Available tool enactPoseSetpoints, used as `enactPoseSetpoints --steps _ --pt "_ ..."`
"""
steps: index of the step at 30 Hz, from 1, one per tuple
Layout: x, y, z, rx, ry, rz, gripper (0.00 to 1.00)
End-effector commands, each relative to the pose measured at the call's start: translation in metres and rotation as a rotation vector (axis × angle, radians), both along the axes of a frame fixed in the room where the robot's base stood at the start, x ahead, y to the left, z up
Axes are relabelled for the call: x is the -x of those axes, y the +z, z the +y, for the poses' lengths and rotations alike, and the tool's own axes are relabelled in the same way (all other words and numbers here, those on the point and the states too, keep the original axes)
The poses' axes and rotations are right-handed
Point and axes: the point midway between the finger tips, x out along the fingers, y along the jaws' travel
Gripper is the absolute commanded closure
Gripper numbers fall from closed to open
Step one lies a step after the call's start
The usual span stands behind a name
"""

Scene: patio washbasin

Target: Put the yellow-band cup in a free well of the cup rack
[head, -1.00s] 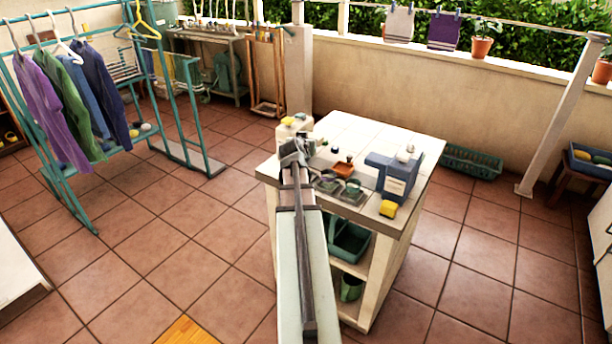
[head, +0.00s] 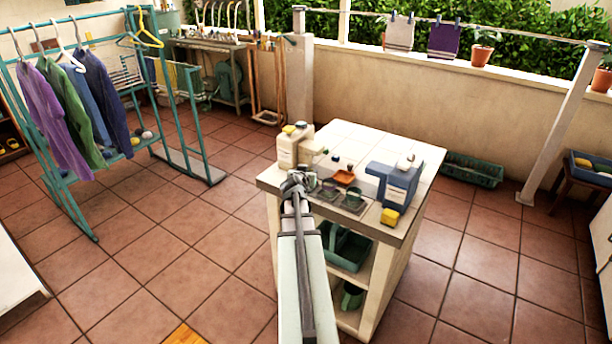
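My gripper (head: 297,183) is at the near left edge of the white table, seen from behind along my arm. Its fingers are small and partly hidden, so I cannot tell whether it is open or holds anything. Just right of it, dark green cups (head: 352,199) stand in what looks like a low grey rack (head: 346,209) on the tabletop. I cannot make out a yellow band on any cup, nor which wells are free.
On the table (head: 372,137) stand cream bottles (head: 289,150) with yellow caps, an orange dish (head: 344,178), a blue-and-white box (head: 397,186) and a yellow block (head: 390,217). The table's far end is clear. A clothes rack (head: 190,130) stands at left.

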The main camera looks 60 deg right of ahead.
Motion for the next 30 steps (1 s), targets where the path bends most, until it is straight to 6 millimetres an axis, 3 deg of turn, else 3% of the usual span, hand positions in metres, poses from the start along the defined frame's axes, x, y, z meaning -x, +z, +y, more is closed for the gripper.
enactPoseSetpoints --steps 14,15,22,30 --pt "-0.0002 -0.007 -0.0001 0.001 0.001 -0.001 0.75" --pt "-0.0002 -0.0065 0.0 0.001 0.001 -0.001 0.42" --pt "-0.0001 -0.0064 0.0 0.001 0.001 -0.001 0.2" --pt "-0.0001 -0.0059 0.0 0.001 0.0 0.0 0.2"
